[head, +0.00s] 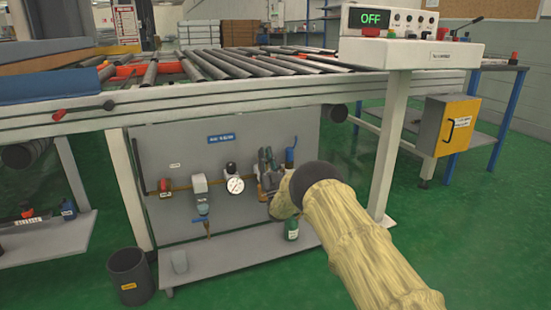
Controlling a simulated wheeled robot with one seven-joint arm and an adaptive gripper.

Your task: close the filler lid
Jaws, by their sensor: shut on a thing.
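My gripper (267,165) is at the right part of the grey panel (160,145) under the conveyor, in front of the pipe line. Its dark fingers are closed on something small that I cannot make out. My beige-sleeved arm and wrist cover much of the fittings there. No filler lid can be told apart in the head view; it may be hidden by my gripper. A white round gauge (235,185) is just left of my gripper. A blue-handled fitting (291,152) is just right of it.
A green bottle (291,230) and a grey cup (180,261) stand on the low shelf (222,258). A dark bin (129,276) stands on the floor at left. The roller conveyor (235,62) overhangs the panel. A control box (388,21) reads OFF.

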